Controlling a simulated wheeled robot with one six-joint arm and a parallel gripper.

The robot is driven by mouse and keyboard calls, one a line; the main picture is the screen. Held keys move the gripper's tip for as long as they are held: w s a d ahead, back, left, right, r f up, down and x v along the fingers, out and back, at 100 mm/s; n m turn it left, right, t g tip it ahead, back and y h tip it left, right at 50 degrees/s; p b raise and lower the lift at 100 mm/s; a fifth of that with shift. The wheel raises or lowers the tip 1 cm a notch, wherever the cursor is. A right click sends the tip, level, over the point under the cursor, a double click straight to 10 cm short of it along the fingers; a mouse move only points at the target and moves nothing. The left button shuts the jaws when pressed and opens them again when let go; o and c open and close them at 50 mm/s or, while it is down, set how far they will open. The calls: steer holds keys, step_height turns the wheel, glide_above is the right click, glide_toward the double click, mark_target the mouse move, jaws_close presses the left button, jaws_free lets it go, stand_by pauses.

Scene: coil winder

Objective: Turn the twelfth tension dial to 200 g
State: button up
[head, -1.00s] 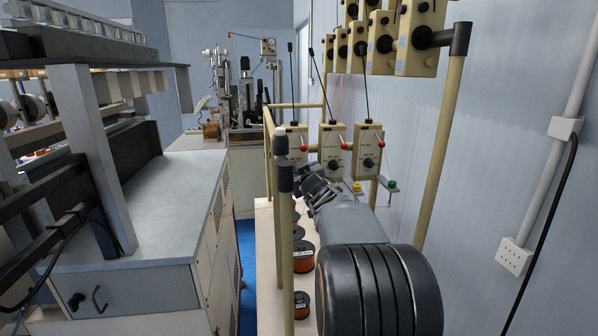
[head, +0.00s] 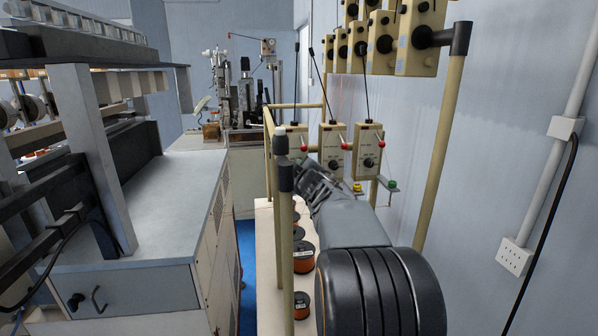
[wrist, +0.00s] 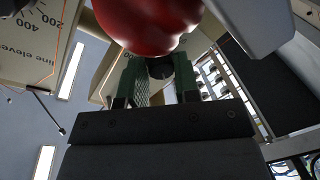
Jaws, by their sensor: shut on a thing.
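My gripper (wrist: 155,85) has its green fingers closed on a small black dial knob (wrist: 160,68) in the wrist view. The beige box behind it (wrist: 110,70) is mostly hidden, and I cannot read the scale at this knob. A large red ball (wrist: 150,20) fills the top of the wrist view, close above the fingers. A beige box marked "line eleven" (wrist: 30,50) stands to the left, with part of its scale showing.
A tan post with a dark cap (head: 286,230) stands in front of my arm. Several orange spools (head: 303,257) sit on the pale shelf below. More tension boxes (head: 421,38) hang above on the right. A grey cabinet (head: 150,210) stands left of the blue floor strip.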

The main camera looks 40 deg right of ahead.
steer(key=shift+n, duration=0.9)
steer(key=o, duration=0.6)
steer(key=shift+o, duration=0.2)
steer(key=p+v, duration=0.1)
steer(key=v, duration=1.3)
